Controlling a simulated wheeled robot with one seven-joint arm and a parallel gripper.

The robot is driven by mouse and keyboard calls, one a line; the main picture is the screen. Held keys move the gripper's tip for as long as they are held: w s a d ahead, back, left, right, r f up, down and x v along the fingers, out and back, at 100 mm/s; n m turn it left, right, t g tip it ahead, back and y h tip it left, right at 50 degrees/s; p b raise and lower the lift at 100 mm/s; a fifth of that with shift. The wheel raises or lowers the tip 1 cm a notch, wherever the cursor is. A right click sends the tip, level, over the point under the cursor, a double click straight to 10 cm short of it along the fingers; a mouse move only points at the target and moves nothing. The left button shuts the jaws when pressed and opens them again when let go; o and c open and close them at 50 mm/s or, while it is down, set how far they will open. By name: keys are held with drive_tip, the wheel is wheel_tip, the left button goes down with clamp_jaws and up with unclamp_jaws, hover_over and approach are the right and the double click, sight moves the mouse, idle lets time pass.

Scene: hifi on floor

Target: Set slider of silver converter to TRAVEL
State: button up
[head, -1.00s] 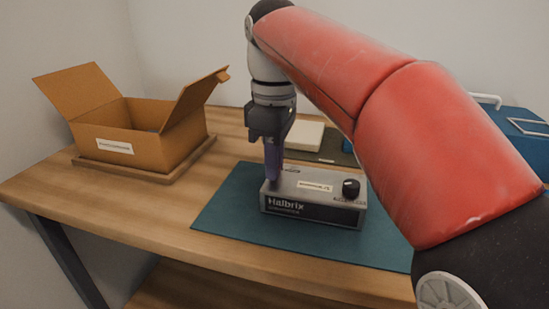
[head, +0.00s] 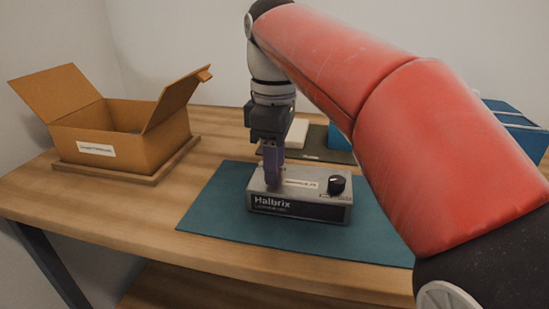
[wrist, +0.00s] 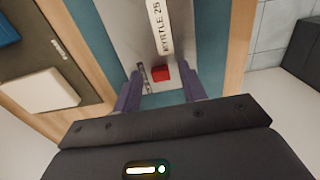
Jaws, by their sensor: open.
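The silver converter (head: 312,207), marked Halbrix, stands on a teal mat (head: 213,214). It has a black knob (head: 337,184) at its right end and a pale label (head: 301,183) on top. My gripper (head: 272,183) points down at its left end. In the wrist view my gripper (wrist: 160,92) is open, with purple fingers apart on either side of the converter's end. Between and beyond the fingertips are a red square part (wrist: 160,73) and a small dark slot with markings (wrist: 144,77), which looks like the slider. Its setting is too small to read. Contact cannot be told.
An open cardboard box (head: 120,143) stands on a wooden board (head: 165,165) at the left. Behind the converter are a dark mat (head: 325,152), a white block (head: 297,133) and a blue case (head: 518,131). The wooden table (head: 205,148) is clear between box and mat.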

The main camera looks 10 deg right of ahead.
wheel_tip(320, 180, up, 8)
drive_tip(key=shift+f+p, duration=0.1)
drive_tip(key=shift+p, duration=0.5)
drive_tip(key=shift+s, duration=0.1)
